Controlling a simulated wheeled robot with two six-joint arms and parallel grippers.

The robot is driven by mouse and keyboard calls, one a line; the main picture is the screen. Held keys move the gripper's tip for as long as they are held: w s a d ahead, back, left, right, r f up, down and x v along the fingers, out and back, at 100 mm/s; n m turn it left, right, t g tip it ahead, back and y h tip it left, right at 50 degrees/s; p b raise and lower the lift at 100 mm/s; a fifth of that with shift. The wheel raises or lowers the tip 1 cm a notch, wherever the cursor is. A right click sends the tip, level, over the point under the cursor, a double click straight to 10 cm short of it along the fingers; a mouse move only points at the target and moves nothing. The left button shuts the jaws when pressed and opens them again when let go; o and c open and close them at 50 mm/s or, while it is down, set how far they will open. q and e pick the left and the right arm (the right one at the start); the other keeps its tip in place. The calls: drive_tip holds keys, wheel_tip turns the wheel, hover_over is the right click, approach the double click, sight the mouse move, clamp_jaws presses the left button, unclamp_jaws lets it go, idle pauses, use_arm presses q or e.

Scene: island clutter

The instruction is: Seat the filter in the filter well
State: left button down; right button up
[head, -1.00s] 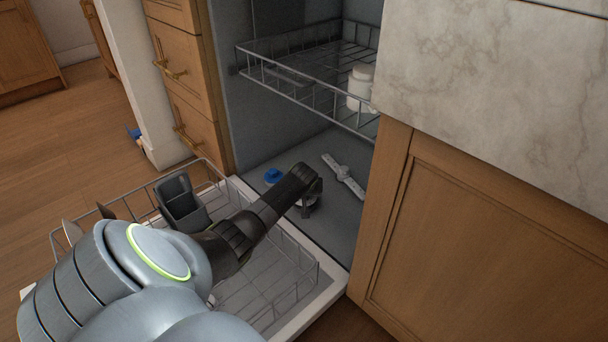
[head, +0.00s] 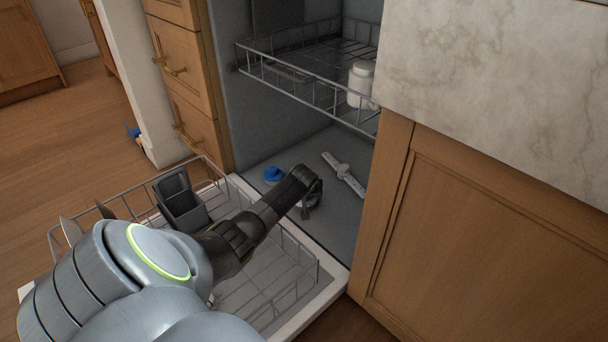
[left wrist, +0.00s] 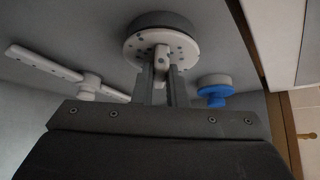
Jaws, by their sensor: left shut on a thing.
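The filter, a white round piece with dark holes and a raised tab, shows in the left wrist view (left wrist: 161,48). My left gripper (left wrist: 163,72) is shut on its tab. A grey round part shows behind the white disc; I cannot tell whether it belongs to the filter or to the well. In the head view my left gripper (head: 310,205) is low over the dishwasher floor, and its arm hides most of the filter. The filter well is not clearly visible, so I cannot tell whether the filter sits in it. My right gripper is not in view.
A blue cap (head: 273,174) stands left of the gripper on the tub floor. A white spray arm (head: 343,175) lies to its right. The upper rack (head: 290,85) hangs above with a white jar (head: 360,84). The lower rack (head: 262,290) is pulled out below my arm.

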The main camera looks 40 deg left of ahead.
use_arm(q)
drive_tip(key=shift+f, duration=0.2)
drive_tip(key=c, duration=1.4)
unclamp_jaws()
drive_tip(key=shift+o, duration=0.2)
